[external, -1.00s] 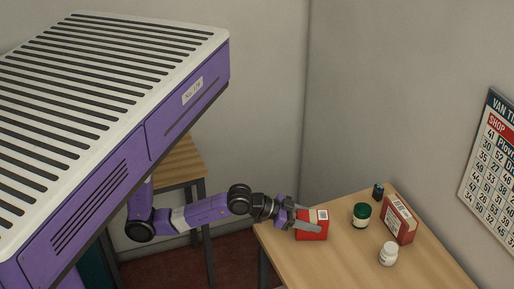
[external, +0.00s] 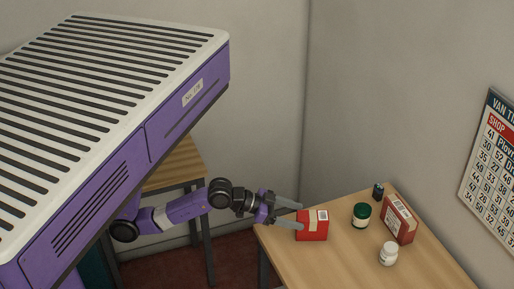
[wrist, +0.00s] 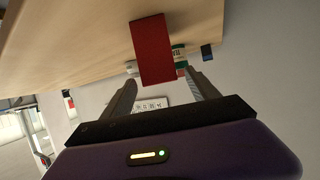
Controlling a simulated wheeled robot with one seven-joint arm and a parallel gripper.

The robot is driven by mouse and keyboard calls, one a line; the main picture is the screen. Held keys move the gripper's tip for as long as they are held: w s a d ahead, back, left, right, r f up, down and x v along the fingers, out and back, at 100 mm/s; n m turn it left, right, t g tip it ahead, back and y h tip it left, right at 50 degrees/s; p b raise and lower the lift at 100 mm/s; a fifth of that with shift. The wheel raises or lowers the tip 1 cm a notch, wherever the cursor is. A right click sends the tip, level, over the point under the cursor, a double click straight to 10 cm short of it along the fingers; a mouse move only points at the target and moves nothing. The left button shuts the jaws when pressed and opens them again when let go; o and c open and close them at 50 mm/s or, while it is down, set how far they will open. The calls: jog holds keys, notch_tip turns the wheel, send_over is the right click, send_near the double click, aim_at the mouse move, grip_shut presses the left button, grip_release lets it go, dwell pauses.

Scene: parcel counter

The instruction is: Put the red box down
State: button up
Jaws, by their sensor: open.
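The red box (external: 313,227), with a pale label on top, stands on the wooden table (external: 330,262) near its left edge. In the wrist view the red box (wrist: 152,48) is upright against the tabletop, with the picture upside down. My gripper (external: 296,216) is open just left of the box, its fingers spread. In the wrist view the fingers (wrist: 163,84) are apart, with the tips short of most of the box. Whether a fingertip still touches the box I cannot tell.
To the right stand a green jar (external: 361,215), a white bottle (external: 388,253), a larger red carton (external: 399,220) and a small dark box (external: 378,191). The front of the table is clear. A wall calendar (external: 490,150) hangs at the right.

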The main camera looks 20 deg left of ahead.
jog(key=p+v, duration=0.1)
jog(key=v, duration=0.3)
jog(key=shift+a+r+p, duration=0.2)
jog(key=shift+p, duration=0.1)
jog(key=w+a+f+n+t+y, duration=0.1)
jog(key=w+a+n+t+y, duration=0.2)
jog(key=a, duration=0.6)
jog(key=w+a+f+n+t+y, duration=0.1)
jog(key=w+a+f+n+t, duration=0.2)
jog(key=a, duration=0.5)
jog(key=s+a+r+n+t+y, duration=0.1)
jog(key=s+a+n+y, duration=0.1)
jog(key=a, duration=0.7)
jog(key=s+a+r+n+t+y, duration=0.2)
jog(key=a+n+y, duration=0.3)
jog(key=a, duration=0.4)
jog(key=shift+s+a+r+y+p, duration=0.3)
jog(key=shift+s+a+y, duration=0.05)
jog(key=shift+y, duration=0.45)
